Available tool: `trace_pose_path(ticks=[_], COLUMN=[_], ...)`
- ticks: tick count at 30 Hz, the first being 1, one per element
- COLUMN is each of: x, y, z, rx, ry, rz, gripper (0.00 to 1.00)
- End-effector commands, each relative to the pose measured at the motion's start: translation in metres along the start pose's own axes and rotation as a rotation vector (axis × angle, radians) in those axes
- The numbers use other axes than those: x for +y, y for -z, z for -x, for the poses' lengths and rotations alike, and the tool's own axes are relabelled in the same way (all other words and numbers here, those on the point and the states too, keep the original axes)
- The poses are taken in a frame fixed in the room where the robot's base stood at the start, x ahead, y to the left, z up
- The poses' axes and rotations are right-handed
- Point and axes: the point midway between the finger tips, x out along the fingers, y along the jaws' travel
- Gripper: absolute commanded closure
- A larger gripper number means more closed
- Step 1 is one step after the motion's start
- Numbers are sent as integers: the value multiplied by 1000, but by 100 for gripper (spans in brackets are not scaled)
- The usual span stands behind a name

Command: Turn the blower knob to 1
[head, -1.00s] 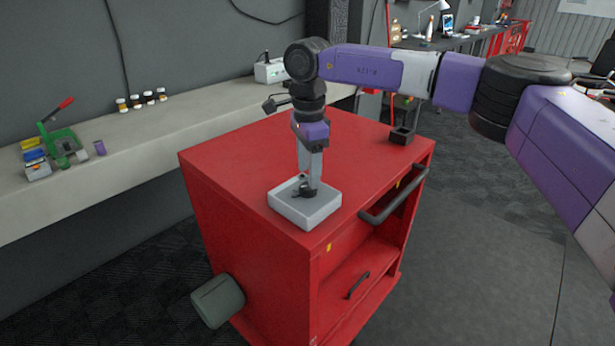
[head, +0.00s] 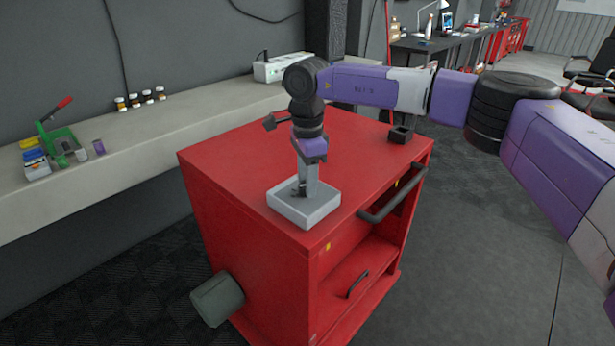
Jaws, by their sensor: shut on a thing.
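A light grey box (head: 305,211) sits on the near corner of the red cabinet top. A small dark knob (head: 299,188) is on its upper face, largely hidden by my gripper. My gripper (head: 302,190) points straight down over the box and is shut on the knob. The knob's markings and pointer are too small or hidden to read.
The red cabinet (head: 240,165) has a dark handle (head: 394,196) on its right side. A small black holder (head: 400,134) stands at its far right corner. A grey bench (head: 130,150) along the wall holds small bottles and a green tool (head: 60,140). The middle of the cabinet top is clear.

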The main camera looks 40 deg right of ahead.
Motion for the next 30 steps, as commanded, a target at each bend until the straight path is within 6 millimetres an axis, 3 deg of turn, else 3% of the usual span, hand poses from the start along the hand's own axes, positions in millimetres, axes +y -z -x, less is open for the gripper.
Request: trace_pose_path(ticks=[11,30], x=[0,1], y=[0,0], z=[0,1], rx=[2,1], ry=[-2,-1], rz=[-110,-577], gripper=[100,100])
